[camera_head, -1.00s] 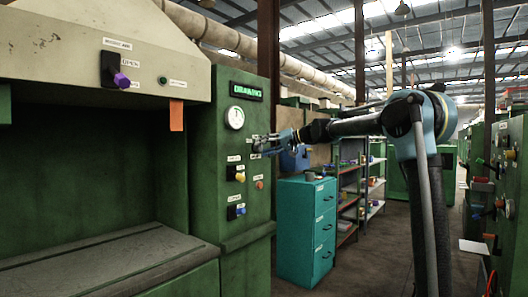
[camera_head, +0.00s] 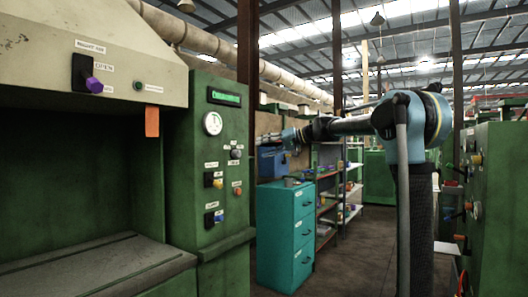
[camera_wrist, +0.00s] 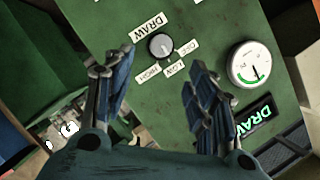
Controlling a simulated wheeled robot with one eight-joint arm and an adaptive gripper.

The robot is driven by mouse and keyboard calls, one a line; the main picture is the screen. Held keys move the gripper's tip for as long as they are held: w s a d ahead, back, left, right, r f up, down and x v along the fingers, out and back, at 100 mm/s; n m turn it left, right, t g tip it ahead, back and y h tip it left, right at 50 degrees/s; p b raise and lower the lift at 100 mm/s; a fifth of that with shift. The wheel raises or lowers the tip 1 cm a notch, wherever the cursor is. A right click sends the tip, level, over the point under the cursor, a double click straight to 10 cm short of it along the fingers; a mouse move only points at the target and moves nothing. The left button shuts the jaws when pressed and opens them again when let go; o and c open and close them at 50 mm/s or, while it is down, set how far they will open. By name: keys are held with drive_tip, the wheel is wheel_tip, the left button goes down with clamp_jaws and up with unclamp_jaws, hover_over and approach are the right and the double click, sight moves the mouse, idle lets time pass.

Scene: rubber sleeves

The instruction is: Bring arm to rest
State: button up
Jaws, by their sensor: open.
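My gripper (camera_head: 268,139) is at the end of my arm, which reaches left toward the green machine panel in the head view. In the wrist view my gripper (camera_wrist: 155,88) has its two blue fingers spread apart with nothing between them. A round grey knob (camera_wrist: 160,45) labelled DRAW, with small labels around it, sits on the panel beyond the fingertips, apart from them. The knob (camera_head: 236,154) also shows on the panel in the head view, to the left of my gripper.
The panel also bears a white dial (camera_head: 213,123), a display (camera_head: 224,97) and coloured switches. A teal drawer cabinet (camera_head: 284,235) stands below my arm, with a blue box (camera_head: 271,162) on top. Shelves stand behind it. Another green machine (camera_head: 498,210) is at the right. Floor between is clear.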

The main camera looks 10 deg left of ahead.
drive_tip(key=s+d+f+m+h, duration=0.2)
drive_tip(key=s+d+f+h, duration=0.3)
drive_tip(key=s+d+f, duration=0.8)
drive_tip(key=s+d+f+m+h, duration=0.2)
drive_tip(key=s+d+f+h, duration=0.3)
drive_tip(key=s+d+f, duration=0.9)
drive_tip(key=s+d+f+m+h, duration=0.3)
drive_tip(key=s+d+f, duration=1.1)
drive_tip(key=f, duration=0.8)
drive_tip(key=shift+t+h, duration=0.3)
drive_tip(key=shift+h, duration=0.6)
drive_tip(key=shift+s, duration=0.1)
